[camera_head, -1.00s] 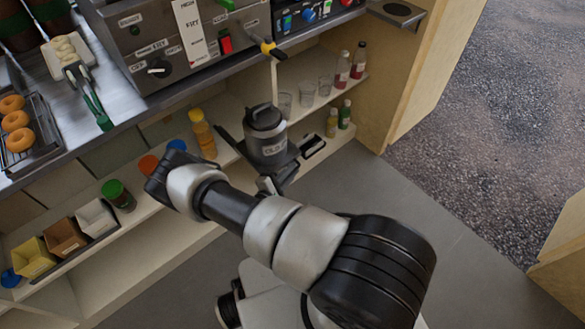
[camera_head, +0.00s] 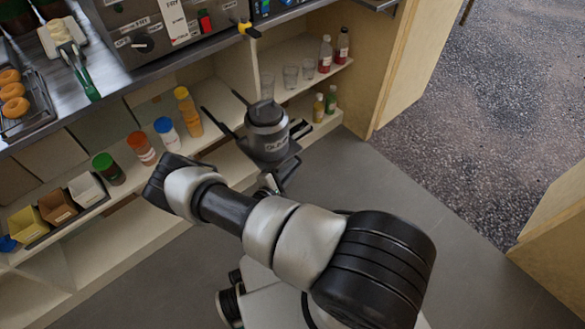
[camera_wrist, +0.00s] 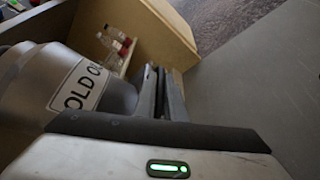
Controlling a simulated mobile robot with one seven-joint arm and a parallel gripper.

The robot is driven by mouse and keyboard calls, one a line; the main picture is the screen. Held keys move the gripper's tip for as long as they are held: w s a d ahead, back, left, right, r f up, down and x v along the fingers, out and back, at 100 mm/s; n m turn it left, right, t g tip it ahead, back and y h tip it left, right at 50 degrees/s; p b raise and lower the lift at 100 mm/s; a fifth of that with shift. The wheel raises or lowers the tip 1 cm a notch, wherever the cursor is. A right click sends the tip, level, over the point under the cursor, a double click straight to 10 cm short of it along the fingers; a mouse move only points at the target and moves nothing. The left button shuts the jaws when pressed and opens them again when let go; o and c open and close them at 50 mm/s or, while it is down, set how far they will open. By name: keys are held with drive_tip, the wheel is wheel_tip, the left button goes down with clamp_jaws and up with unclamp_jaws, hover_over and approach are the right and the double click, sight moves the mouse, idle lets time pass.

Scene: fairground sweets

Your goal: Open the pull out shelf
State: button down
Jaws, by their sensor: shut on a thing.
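The pull out shelf (camera_head: 290,158) is a dark tray that juts out from the white cabinet. A grey canister with a dark lid (camera_head: 267,130) stands on it. In the wrist view the canister (camera_wrist: 75,85) is close on the left, with a label that reads "OLD O…". My gripper (camera_head: 270,183) is at the shelf's front, below the canister, partly behind my arm. In the wrist view my gripper (camera_wrist: 163,92) is shut, with its dark fingers close together on the shelf's front part. The exact grip is hard to make out.
Glasses (camera_head: 290,77) and bottles (camera_head: 325,54) stand on shelves at the right. A yellow bottle (camera_head: 188,112) and several jars stand at the left. A wooden side panel (camera_head: 410,75) bounds the cabinet. The grey floor (camera_head: 400,195) in front is clear.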

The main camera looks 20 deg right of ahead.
drive_tip(key=shift+f, duration=0.1)
drive_tip(key=c, duration=2.1)
unclamp_jaws()
drive_tip(key=p+v, duration=0.2)
drive_tip(key=v, duration=1.5)
drive_tip(key=shift+s+a+p, duration=0.2)
drive_tip(key=shift+p, duration=0.15)
